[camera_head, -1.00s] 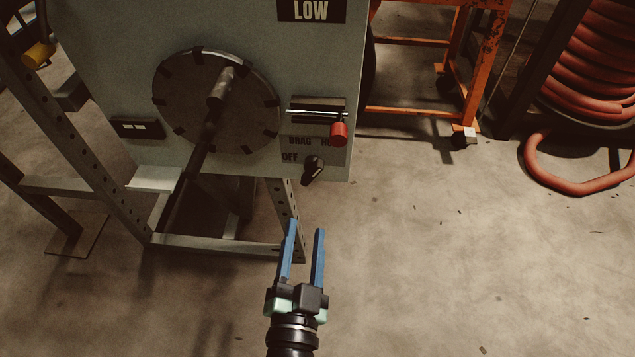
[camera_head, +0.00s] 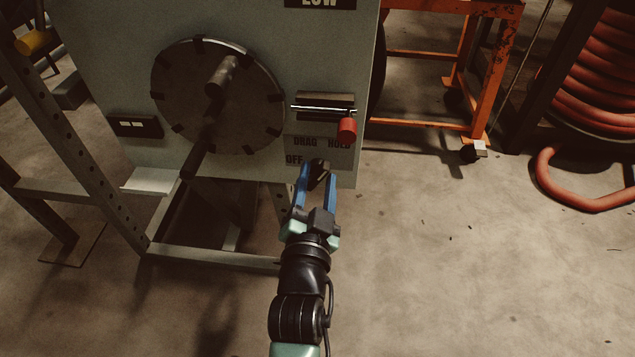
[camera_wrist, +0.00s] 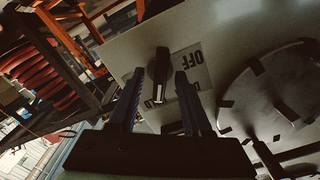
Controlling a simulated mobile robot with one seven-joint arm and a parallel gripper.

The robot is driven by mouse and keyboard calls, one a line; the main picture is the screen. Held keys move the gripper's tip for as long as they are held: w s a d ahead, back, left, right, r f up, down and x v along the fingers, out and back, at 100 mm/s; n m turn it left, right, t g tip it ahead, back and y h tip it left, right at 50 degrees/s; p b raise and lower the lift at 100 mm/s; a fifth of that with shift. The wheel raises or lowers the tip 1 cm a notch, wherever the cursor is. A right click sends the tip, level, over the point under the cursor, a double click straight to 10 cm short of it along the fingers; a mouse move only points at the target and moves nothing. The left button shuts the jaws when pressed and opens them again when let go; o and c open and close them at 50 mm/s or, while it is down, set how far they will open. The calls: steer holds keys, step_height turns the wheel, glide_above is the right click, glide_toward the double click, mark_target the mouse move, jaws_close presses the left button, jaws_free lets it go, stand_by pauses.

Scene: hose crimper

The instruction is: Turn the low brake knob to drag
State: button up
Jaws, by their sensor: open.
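The low brake knob (camera_head: 319,171) is a small black knob low on the grey panel (camera_head: 330,80). The labels OFF (camera_head: 294,159), DRAG (camera_head: 305,142) and HOLD (camera_head: 339,143) are around it. My gripper (camera_head: 316,174) is open, with its blue fingers reaching up to the knob and partly hiding it. In the wrist view the black knob (camera_wrist: 161,76) shows between the tips of my open gripper (camera_wrist: 160,78), with OFF upside down beside it. I cannot tell whether a finger touches it, nor clearly which label it points to.
A red-ended lever (camera_head: 347,130) sticks out just above the labels. A round notched disc (camera_head: 250,110) with a protruding shaft is to the left. A perforated metal leg (camera_head: 85,160) stands at the left. An orange frame (camera_head: 420,125) and coiled red hose (camera_head: 590,110) are at the right.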

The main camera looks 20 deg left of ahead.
jaws_close()
stand_by(0.5)
steer(key=n+p, duration=0.3)
steer(key=n, duration=0.1)
steer(key=shift+a+r+n, duration=0.1)
steer(key=shift+r+n, duration=0.05)
steer(key=shift+n, duration=0.15)
steer(key=n+p, duration=0.1)
steer(key=n, duration=0.2)
steer(key=shift+n, duration=0.3)
steer(key=shift+a+n+p, duration=0.1)
steer(key=shift+n+p, duration=0.35)
steer(key=shift+n, duration=1.25)
steer(key=shift+f, duration=0.2)
